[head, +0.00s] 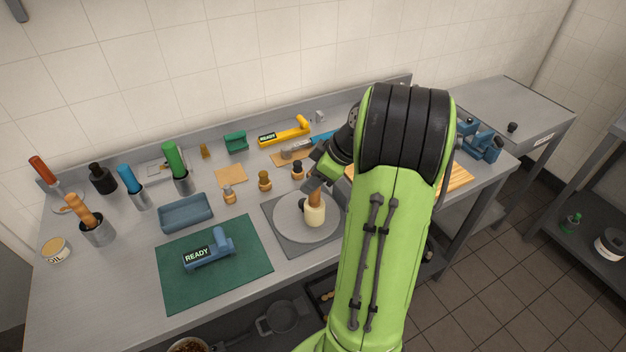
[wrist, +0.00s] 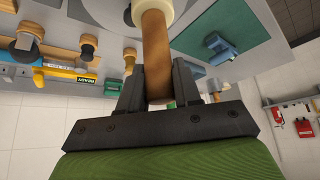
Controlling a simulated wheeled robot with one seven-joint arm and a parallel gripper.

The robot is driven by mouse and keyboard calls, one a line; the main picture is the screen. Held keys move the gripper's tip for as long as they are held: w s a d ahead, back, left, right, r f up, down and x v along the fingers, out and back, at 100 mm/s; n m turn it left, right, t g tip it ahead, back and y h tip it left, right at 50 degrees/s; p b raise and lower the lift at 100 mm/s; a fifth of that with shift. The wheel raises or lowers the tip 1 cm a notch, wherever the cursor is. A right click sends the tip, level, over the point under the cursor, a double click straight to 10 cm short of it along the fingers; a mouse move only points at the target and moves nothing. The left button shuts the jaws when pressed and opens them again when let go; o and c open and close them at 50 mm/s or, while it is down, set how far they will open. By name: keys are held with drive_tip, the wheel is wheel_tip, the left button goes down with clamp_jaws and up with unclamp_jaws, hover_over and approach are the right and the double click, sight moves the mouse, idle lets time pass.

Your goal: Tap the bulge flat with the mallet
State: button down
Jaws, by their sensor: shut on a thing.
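My gripper (head: 317,187) is shut on the brown wooden handle of the mallet; in the wrist view both dark fingers (wrist: 158,85) clasp the handle (wrist: 157,50). The mallet's cream head (head: 314,214) points down over a round light-grey disc (head: 289,222) on a grey square mat (head: 273,237). I cannot tell whether the head touches the disc. No bulge can be made out; the mallet hides part of the disc. In the wrist view the cream head (wrist: 150,8) is cut off by the top edge.
Left of the disc, a blue device marked READY (head: 208,252) sits on a green mat (head: 230,281). Behind the disc stand several small wooden-based stamps (head: 264,180). A blue tray (head: 186,213) and tool cups (head: 98,232) are further left.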

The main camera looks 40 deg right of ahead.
wheel_tip(320, 180, up, 3)
drive_tip(key=shift+s+r+p, duration=0.1)
drive_tip(key=shift+p, duration=0.6)
drive_tip(key=shift+f, duration=0.25)
wheel_tip(320, 180, up, 6)
drive_tip(key=p, duration=0.4)
drive_tip(key=shift+r+p, duration=0.2)
drive_tip(key=shift+p, duration=0.2)
drive_tip(key=shift+f, duration=0.15)
